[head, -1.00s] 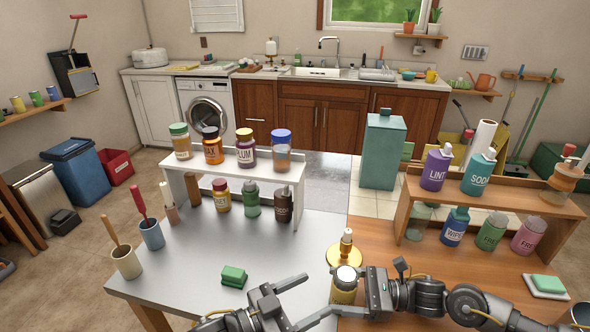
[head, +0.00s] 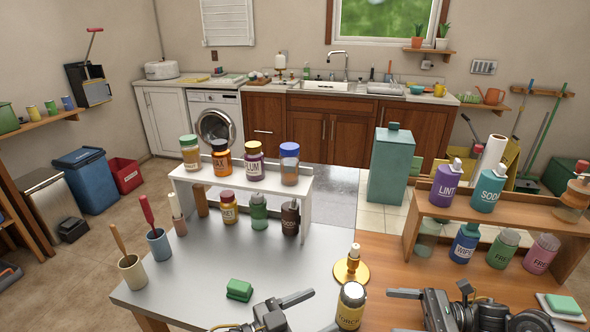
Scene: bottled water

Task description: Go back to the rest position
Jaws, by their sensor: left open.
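My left gripper (head: 318,311) is open and empty at the bottom middle, its fingers pointing right. A yellow jar (head: 350,312) with a pale lid and a dark label stands just right of it, apart from the visible fingertips. My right gripper (head: 391,311) is at the bottom right of the jar. Its upper finger points left and a lower finger shows at the frame's bottom edge, with a gap between them. It holds nothing that I can see. The lower parts of both arms are cut off by the frame.
A brass dispenser (head: 352,270) stands behind the jar. A green sponge (head: 239,289) lies on the grey table (head: 190,275). A white shelf (head: 309,200) with several jars is at the back left; a wooden shelf (head: 410,227) with bottles is at the right. The grey table's middle is clear.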

